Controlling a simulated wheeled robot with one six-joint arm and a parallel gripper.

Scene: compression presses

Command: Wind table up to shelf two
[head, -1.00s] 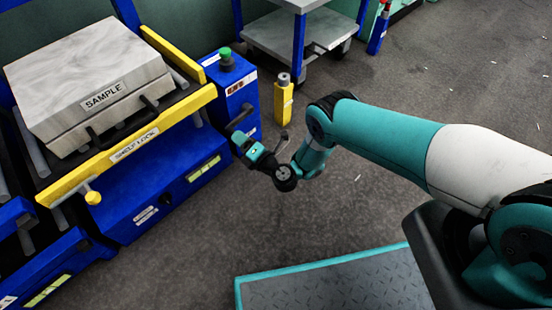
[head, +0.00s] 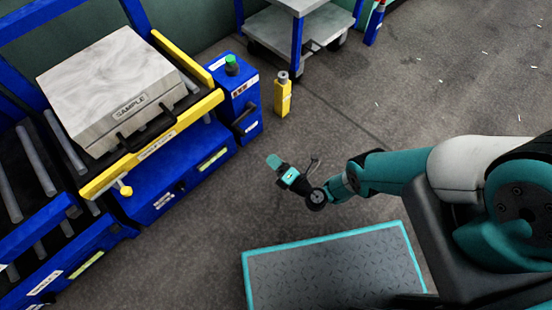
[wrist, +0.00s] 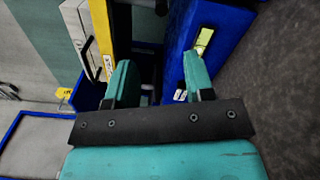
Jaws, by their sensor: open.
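A blue roller table (head: 175,183) with a yellow "SHELF LOCK" bar (head: 150,155) stands at the left in the head view and carries a pale block labelled SAMPLE (head: 112,85). A yellow knob (head: 126,190) sits at the bar's near end. A blue box (head: 235,100) with a green button (head: 232,62) and a dark handle (head: 246,116) adjoins the table. My gripper (head: 274,163) is open, empty and apart from the table, over the floor to its right. In the wrist view its fingers (wrist: 158,80) point toward the yellow bar and blue body.
A yellow post (head: 283,97) stands just right of the blue box. A grey trolley (head: 300,38) with blue legs is behind it. Another roller frame (head: 38,235) is at the lower left.

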